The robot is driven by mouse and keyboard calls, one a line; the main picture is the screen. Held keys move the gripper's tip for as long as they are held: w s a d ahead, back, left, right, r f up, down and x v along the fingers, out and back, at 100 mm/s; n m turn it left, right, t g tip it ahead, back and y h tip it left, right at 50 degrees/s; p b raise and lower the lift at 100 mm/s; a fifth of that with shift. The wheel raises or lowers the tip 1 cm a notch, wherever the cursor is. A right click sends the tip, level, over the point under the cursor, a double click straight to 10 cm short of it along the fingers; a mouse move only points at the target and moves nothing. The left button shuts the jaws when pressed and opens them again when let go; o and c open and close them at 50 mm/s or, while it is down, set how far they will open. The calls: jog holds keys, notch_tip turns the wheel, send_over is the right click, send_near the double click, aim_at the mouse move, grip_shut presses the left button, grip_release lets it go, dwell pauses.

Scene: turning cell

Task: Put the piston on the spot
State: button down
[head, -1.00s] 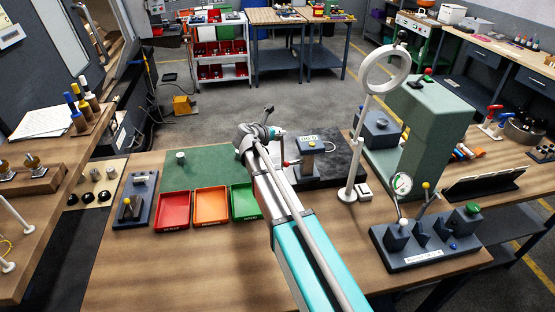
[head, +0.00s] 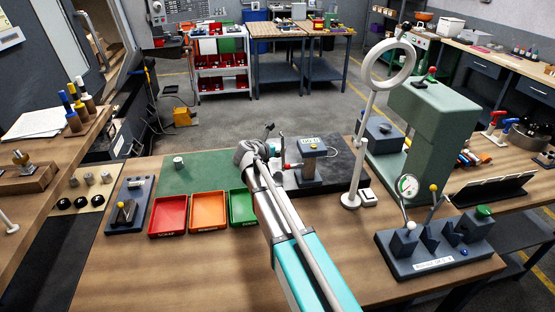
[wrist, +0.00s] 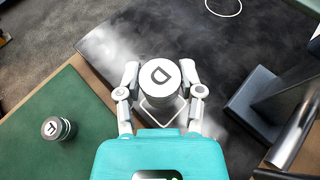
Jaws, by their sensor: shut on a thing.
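My gripper (wrist: 160,68) is shut on a round metal piston (wrist: 158,82) with a dark letter D on its pale top, in the wrist view. One finger is on each side of it. A white angular outline (wrist: 160,106) shows on the dark slab (wrist: 100,42) just below the piston in the picture; the piston hides part of it. I cannot tell whether the piston touches the slab. A white ring outline (wrist: 223,4) is farther off on the slab. In the head view my arm hides the held piston.
Another lettered piston (wrist: 55,129) stands on the green mat (head: 205,172). A dark post with a light top (head: 313,145) rises from the slab (head: 345,170), right of my gripper. Red (head: 153,218), orange (head: 193,211) and green (head: 233,205) trays lie in front. A ring lamp (head: 352,180) stands right.

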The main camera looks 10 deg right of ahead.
aim_at(277, 165)
jog(key=shift+f, duration=0.1)
notch_tip(277, 165, down, 4)
jog(key=b, duration=0.4)
jog(key=shift+f+b, duration=0.2)
jog(key=shift+b, duration=0.1)
jog(key=shift+f, duration=0.15)
jog(key=shift+c, duration=1.2)
grip_release()
jog(key=shift+r, duration=0.2)
jog(key=shift+s+a+r, duration=0.1)
jog(key=shift+s+r, duration=0.05)
jog(key=shift+s, duration=0.05)
jog(key=p+v, duration=0.4)
jog(key=v, duration=0.7)
jog(key=shift+a+p, duration=0.25)
jog(key=shift+p, duration=0.1)
jog(key=shift+s+r, duration=0.1)
jog(key=shift+s, duration=0.05)
